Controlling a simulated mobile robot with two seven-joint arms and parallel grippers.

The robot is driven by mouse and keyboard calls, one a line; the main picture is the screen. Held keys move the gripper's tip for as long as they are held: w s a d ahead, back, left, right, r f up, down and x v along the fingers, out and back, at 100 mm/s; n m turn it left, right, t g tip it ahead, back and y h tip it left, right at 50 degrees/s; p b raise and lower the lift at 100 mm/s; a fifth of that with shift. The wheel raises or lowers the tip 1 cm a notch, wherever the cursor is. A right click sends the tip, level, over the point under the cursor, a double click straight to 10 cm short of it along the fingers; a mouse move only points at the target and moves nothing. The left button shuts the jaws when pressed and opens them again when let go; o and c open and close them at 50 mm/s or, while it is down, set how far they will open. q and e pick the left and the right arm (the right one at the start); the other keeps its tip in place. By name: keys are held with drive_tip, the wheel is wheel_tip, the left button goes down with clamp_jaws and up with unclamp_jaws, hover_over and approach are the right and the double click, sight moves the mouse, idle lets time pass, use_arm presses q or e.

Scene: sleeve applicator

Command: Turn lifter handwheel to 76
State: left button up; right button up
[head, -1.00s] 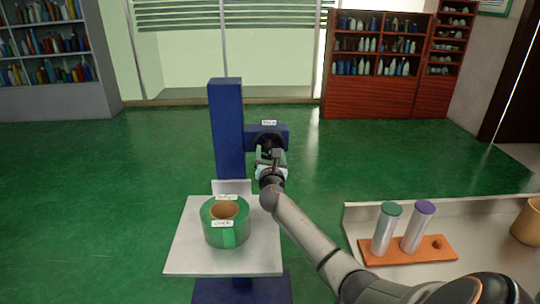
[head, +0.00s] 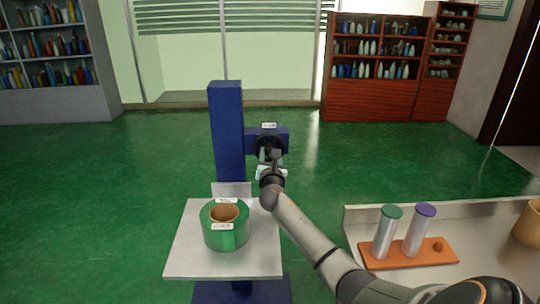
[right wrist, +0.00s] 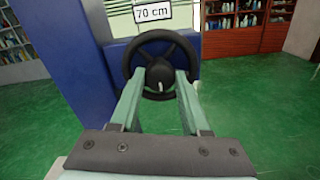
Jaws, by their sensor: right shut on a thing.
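The lifter's black handwheel (right wrist: 137,58) faces me in the right wrist view, on the blue bracket under a white sign (right wrist: 153,12) reading "70 cm". My right gripper (right wrist: 158,80) has its two green fingers shut on the wheel's central hub, inside the rim. In the head view the handwheel (head: 258,147) is partly hidden behind my right gripper (head: 269,157). The blue lifter column (head: 227,130) stands upright behind a pale platform (head: 190,255). The small sign there is too small to read. My left gripper is in neither current view.
A green roll (head: 212,240) with a brown core sits on the platform. To the right, a pale counter (head: 470,212) holds an orange tray (head: 400,259) with two silver cylinders, one green-topped and one purple-topped. Green floor around the lifter is clear.

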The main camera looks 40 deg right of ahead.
clamp_jaws()
drive_tip(key=shift+f+m, duration=0.1)
drive_tip(key=shift+m, duration=0.2)
